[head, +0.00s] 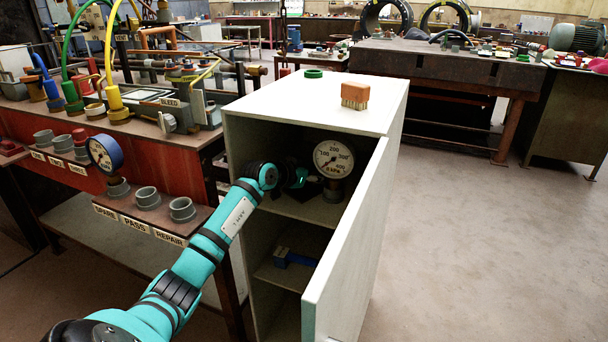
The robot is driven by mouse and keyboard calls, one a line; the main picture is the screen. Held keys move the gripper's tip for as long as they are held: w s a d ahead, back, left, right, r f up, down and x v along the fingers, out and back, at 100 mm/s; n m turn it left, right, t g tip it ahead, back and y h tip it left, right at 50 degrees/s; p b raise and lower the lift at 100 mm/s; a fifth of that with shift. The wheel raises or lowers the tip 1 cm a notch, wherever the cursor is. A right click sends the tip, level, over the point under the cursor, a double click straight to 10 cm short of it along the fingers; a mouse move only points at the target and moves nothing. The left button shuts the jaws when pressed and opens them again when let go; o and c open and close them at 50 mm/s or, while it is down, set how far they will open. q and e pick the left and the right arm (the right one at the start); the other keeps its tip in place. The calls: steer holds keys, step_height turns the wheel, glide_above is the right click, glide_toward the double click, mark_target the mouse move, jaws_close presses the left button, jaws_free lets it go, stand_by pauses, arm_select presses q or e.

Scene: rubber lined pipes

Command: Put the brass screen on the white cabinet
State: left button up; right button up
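The white cabinet (285,100) stands in the middle with its door (345,245) swung open toward me. My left arm comes in from the lower left and reaches into the cabinet's upper compartment. My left gripper (298,176) is there, dark and small in shadow, just left of a round pressure gauge (333,159). I cannot tell whether its fingers are open or shut, or whether they hold anything. I cannot make out a brass screen in this view. My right gripper is not in view.
A green ring (314,73) and an orange-backed brush (355,95) are on the cabinet top, with bare space around them. A blue object (291,258) lies on the lower shelf. A red workbench (55,140) with pipes and gauges stands close on the left.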

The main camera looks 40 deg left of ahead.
arm_select(q)
steer(key=p+v, duration=0.1)
steer(key=v, duration=1)
steer(key=shift+s+r+p, duration=0.1)
steer(key=shift+s+p, duration=0.25)
steer(key=shift+p, duration=0.05)
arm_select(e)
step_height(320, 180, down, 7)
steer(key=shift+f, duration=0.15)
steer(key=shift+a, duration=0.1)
